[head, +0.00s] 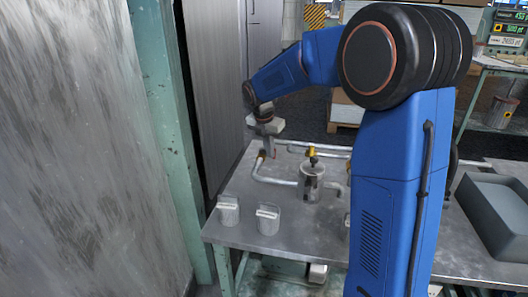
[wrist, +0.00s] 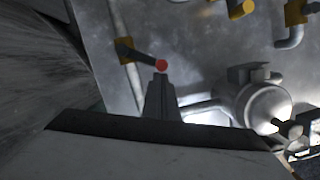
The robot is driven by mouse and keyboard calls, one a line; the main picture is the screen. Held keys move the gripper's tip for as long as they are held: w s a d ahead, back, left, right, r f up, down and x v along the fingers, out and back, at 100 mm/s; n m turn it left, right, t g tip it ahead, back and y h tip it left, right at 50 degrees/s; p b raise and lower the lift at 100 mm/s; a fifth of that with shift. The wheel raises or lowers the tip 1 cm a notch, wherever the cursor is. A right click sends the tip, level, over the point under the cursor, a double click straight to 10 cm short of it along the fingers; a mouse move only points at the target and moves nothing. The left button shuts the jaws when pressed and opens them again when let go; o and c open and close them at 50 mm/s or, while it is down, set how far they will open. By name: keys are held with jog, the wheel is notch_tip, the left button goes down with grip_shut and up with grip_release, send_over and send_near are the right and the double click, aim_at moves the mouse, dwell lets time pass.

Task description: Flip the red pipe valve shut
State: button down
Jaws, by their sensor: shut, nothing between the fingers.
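The red-tipped valve has a dark lever with a red ball end (wrist: 161,66) and a yellow-orange body (wrist: 124,45) on a thin pipe in the wrist view. The lever points from the body toward my gripper. My gripper (wrist: 160,82) is shut and empty, with its fingertips right beside the red ball; I cannot tell whether they touch. In the head view my gripper (head: 270,152) is low over the back left of the table, beside the pipework, and mostly hides the valve.
The metal table (head: 300,230) carries bent pipes (head: 272,180) and a metal canister (head: 311,183) with a yellow fitting, right of my gripper. Two grey cups (head: 229,211) (head: 268,220) stand at the front left. A grey bin (head: 490,215) is at the right. A wall stands close on the left.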

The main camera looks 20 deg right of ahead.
jog(key=shift+w+d+n, duration=0.3)
jog(key=shift+d+n, duration=0.15)
jog(key=shift+d, duration=0.3)
jog(key=shift+w+d+n, duration=0.3)
jog(key=shift+d+n, duration=0.1)
jog(key=shift+d, duration=0.3)
jog(key=shift+w+d+n, duration=0.3)
jog(key=shift+d+n, duration=0.15)
jog(key=shift+d, duration=0.3)
jog(key=shift+w+d+r, duration=0.1)
jog(key=shift+w+d, duration=0.05)
